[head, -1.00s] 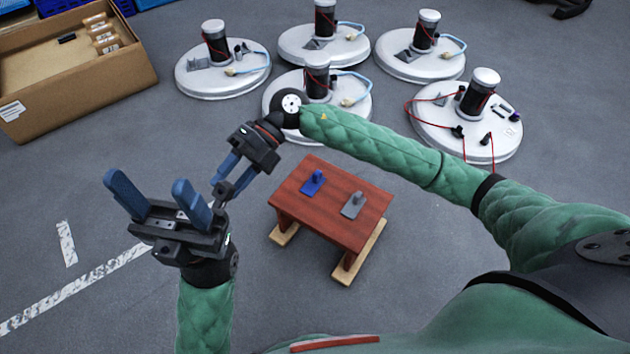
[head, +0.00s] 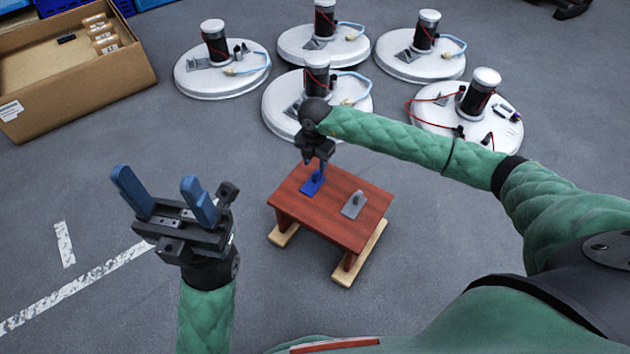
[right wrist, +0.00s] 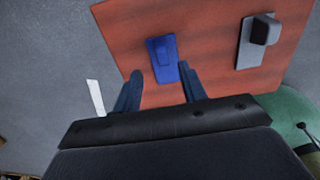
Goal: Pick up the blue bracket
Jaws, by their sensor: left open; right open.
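The blue bracket (head: 311,184) lies on the small red-brown wooden table (head: 330,228), near its far left side. In the right wrist view the blue bracket (right wrist: 163,60) shows just beyond and between my open fingers. My right gripper (head: 316,164) points down over the bracket in the head view, open and empty; it also shows in the right wrist view (right wrist: 160,90). I cannot tell whether the fingers touch the bracket. My left gripper (head: 165,190) is open and empty, fingers up, to the left of the table.
A grey bracket (head: 353,205) lies on the table to the right of the blue one. Several round white tank lids (head: 290,112) with black cylinders stand behind the table. A cardboard box (head: 100,80) is at the back left.

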